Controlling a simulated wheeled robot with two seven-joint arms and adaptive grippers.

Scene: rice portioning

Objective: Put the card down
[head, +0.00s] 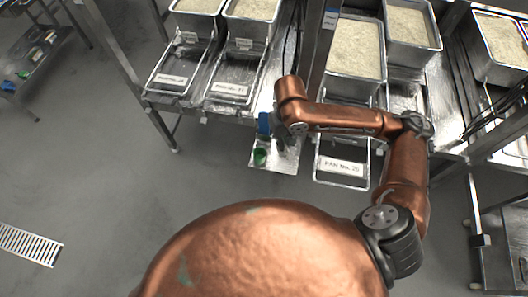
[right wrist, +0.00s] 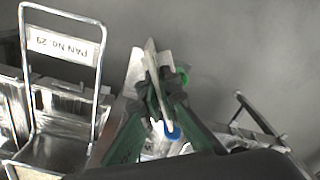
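My right gripper (head: 284,140) is over a small metal ledge (head: 284,161) at the front of the shelving in the head view. In the right wrist view its dark fingertips (right wrist: 163,92) close on a thin white card (right wrist: 151,60), seen nearly edge-on. The card stands up between the fingers, with the ledge just beyond; I cannot tell whether they touch. The card is not clear in the head view, where the gripper hides it. My left gripper is not in view.
A green item (head: 260,156) and a blue item (head: 264,123) are at the ledge. An empty wire-handled frame labelled as a pan (head: 342,168) is right of it. Rice-filled pans (head: 355,48) stand behind. Two more labelled frames (head: 232,88) are left. The grey floor in front is clear.

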